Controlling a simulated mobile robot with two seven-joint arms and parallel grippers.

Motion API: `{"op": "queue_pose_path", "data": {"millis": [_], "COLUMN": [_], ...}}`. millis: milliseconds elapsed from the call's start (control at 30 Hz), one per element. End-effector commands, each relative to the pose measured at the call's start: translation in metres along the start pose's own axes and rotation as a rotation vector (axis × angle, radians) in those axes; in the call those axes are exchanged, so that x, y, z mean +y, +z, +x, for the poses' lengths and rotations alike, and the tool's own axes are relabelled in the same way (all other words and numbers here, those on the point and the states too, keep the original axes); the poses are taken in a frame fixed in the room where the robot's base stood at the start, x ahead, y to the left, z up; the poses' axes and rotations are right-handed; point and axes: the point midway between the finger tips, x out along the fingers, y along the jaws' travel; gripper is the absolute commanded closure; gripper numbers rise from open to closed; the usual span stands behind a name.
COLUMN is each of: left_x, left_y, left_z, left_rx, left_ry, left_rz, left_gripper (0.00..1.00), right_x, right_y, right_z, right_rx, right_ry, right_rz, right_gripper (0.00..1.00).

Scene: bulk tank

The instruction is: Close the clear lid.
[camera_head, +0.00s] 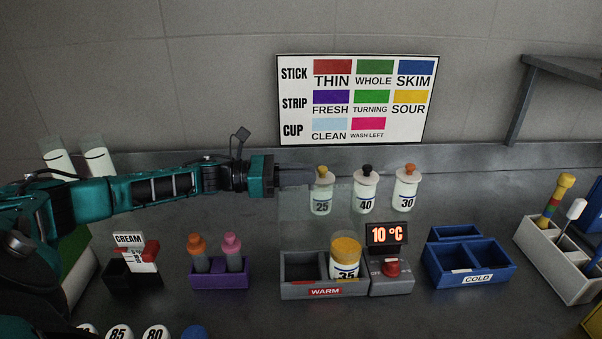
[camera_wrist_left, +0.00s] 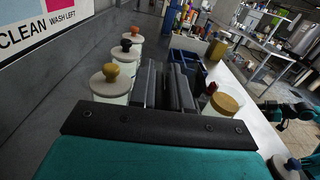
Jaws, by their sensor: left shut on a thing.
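A faint clear lid (camera_head: 336,228) appears to stand raised behind the grey WARM box (camera_head: 298,286); its outline is hard to make out. My left gripper (camera_head: 312,177) reaches in from the left above the box, in front of the jar marked 25. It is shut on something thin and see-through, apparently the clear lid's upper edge. In the left wrist view the left gripper's dark fingers (camera_wrist_left: 168,85) lie close together. A jar marked 35 with a yellow lid (camera_head: 346,248) sits in the box's right compartment. A teal arm, probably my right one, shows small in that view.
Knobbed jars 25 (camera_head: 321,198), 40 (camera_head: 364,192) and 30 (camera_head: 405,191) stand behind the box. A 10 °C display unit (camera_head: 390,270) adjoins it. A purple holder (camera_head: 220,276) stands left, a blue COLD box (camera_head: 468,262) right.

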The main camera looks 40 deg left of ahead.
Motion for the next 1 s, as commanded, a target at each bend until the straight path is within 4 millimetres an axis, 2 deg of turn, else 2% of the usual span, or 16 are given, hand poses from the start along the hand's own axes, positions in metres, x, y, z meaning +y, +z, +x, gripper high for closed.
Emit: {"op": "queue_pose_path", "data": {"millis": [167, 367, 633, 1000], "left_x": [-0.001, -0.012, -0.039, -0.070], "left_y": [0.005, 0.012, 0.025, 0.038], "left_z": [-0.001, -0.002, -0.001, 0.000], "left_rx": [-0.001, 0.000, 0.002, -0.001], "left_ry": [0.006, 0.005, 0.002, 0.002], "left_rz": [0.037, 0.130, 0.329, 0.554], "left_gripper": [1.00, 1.00, 1.00, 1.00], "right_x": [0.000, 0.000, 0.000, 0.000], "right_y": [0.001, 0.006, 0.015, 0.012], "right_z": [0.001, 0.005, 0.011, 0.009], "right_rx": [0.001, 0.001, 0.001, 0.001], "right_ry": [0.000, 0.000, 0.000, 0.000], "right_rz": [0.000, 0.000, 0.000, 0.000], "right_gripper": [0.57, 0.57, 0.57, 0.57]}}
